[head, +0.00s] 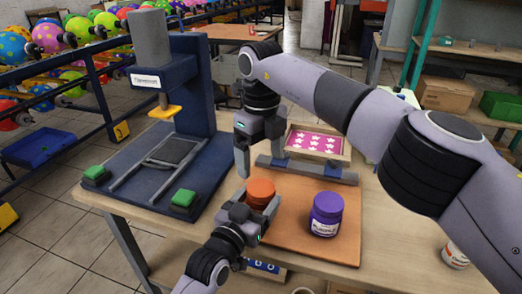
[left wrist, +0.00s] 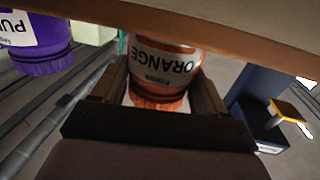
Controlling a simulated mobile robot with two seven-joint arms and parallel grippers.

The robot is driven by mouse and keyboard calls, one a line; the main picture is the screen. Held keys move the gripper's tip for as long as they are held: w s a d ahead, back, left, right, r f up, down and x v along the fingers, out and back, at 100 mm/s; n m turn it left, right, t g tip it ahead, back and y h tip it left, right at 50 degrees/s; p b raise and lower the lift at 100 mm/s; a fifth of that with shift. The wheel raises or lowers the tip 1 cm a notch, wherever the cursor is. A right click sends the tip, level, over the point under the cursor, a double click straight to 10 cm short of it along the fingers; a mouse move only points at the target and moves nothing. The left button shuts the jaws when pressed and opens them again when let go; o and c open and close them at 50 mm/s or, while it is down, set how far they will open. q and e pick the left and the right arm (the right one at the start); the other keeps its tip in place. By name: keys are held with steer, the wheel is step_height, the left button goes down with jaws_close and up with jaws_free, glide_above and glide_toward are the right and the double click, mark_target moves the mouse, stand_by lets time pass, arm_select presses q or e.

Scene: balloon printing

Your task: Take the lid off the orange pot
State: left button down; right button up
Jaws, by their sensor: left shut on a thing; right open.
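The orange pot (head: 261,191) stands upright on the orange-brown board (head: 290,240), with its ribbed orange lid on. In the left wrist view the pot (left wrist: 168,62) appears upside down, with its "ORANGE" label showing. My left gripper (head: 250,207) is shut on the pot from the near side; in the left wrist view its dark fingers (left wrist: 160,88) are on both sides of the pot near the lid. My right gripper (head: 261,165) is open and empty, pointing down just above and behind the pot, apart from the lid.
A purple pot (head: 326,214) stands on the board to the right. A framed pink star print (head: 317,143) lies behind, past a grey-blue bar (head: 310,172). A blue press (head: 184,85) with green buttons stands at the left. My right arm spans the space above the right side.

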mark_target(261, 187)
steer(key=m, duration=0.1)
steer(key=r+m, duration=0.1)
steer(key=m, duration=0.1)
steer(key=shift+r, duration=0.1)
steer(key=shift+f, duration=4)
steer(key=c, duration=1.1)
steer(key=shift+n, duration=1)
steer(key=shift+r, duration=0.2)
